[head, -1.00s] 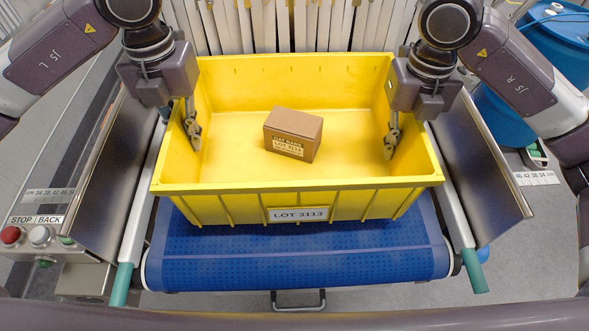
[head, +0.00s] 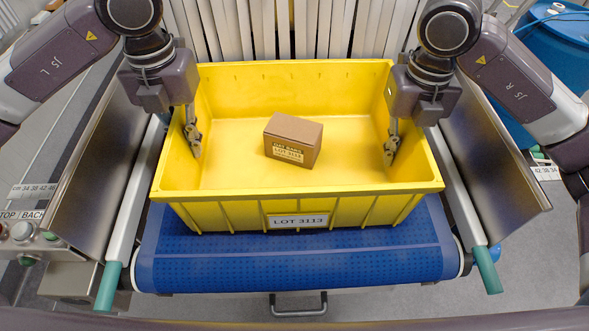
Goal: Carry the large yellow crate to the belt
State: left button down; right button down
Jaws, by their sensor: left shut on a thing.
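The large yellow crate (head: 240,206) is upright and over the near end of the blue belt (head: 295,268), between its side guides. I cannot tell whether its bottom touches the belt. A small brown box (head: 293,140) sits inside on the crate floor. My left gripper (head: 192,138) is shut on the crate's left wall, one finger showing inside. My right gripper (head: 391,142) is at the right wall in the matching pose, with a finger inside. The outer fingers are hidden.
Metal side guards (head: 98,190) flank the belt on both sides. A strip curtain (head: 285,30) hangs behind the crate. A button box (head: 25,240) is at left. A blue drum (head: 555,45) stands at back right.

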aim_at(178, 119)
pick_arm(q)
jog(key=shift+d+f+b, duration=0.15)
jog(key=shift+f+b, duration=0.25)
jog(key=shift+f, duration=0.15)
pick_arm(e)
jog(key=shift+w+f, duration=0.1)
jog(key=shift+f, duration=0.45)
pick_arm(q)
jog(key=c, duration=2.1)
grip_release()
jog(key=shift+s, duration=0.1)
pick_arm(e)
jog(key=c, duration=2.2)
grip_release()
pick_arm(q)
jog(key=shift+r, duration=0.1)
pick_arm(e)
jog(key=shift+o, duration=0.2)
pick_arm(q)
jog(key=shift+r, duration=0.3)
notch_tip(178, 119, up, 11)
jog(key=shift+r, duration=0.15)
pick_arm(e)
jog(key=shift+r, duration=0.15)
notch_tip(178, 119, up, 12)
jog(key=shift+f, duration=0.1)
